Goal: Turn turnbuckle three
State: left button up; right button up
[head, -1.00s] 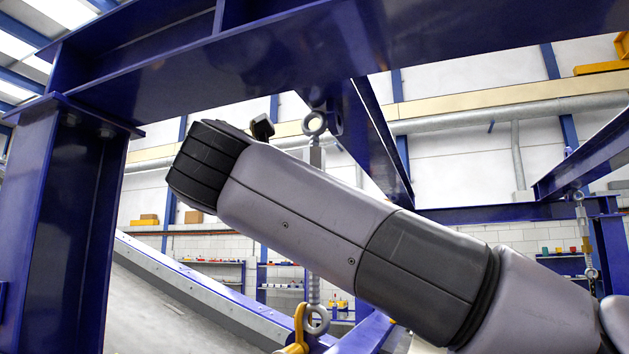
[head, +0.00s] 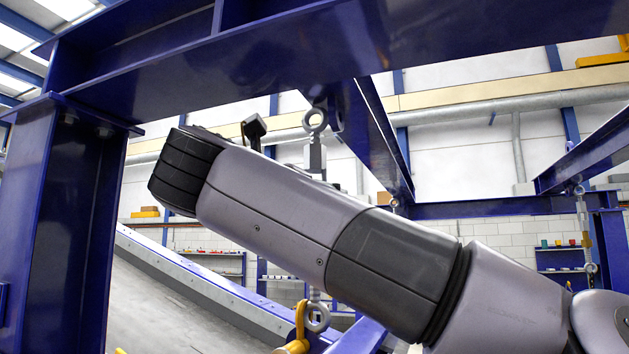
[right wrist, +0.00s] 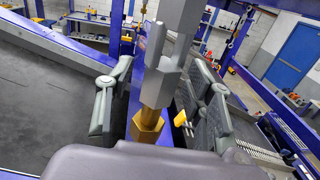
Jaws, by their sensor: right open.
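A turnbuckle hangs from the blue beam in the head view; its upper eye (head: 315,121) and lower eye (head: 317,318) show, and my right arm hides most of its body. A yellow shackle (head: 298,335) joins the lower eye. In the right wrist view its grey hexagonal body (right wrist: 162,82) and brass nut (right wrist: 147,124) stand between the spread fingers of my right gripper (right wrist: 157,108). The gripper is open, with gaps visible on both sides. I cannot tell which number this turnbuckle has. My left gripper is in neither view.
Another turnbuckle (head: 583,228) hangs at the far right. A blue post (head: 55,230) and an overhead beam (head: 260,60) frame the near side. A conveyor belt (head: 170,310) slopes below at the left. Shelves with small items stand far behind.

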jog(key=b+v, duration=0.2)
jog(key=v, duration=0.4)
jog(key=shift+s+a+f, duration=0.15)
jog(key=shift+a+f, duration=0.05)
jog(key=shift+a, duration=0.05)
dwell(0.3)
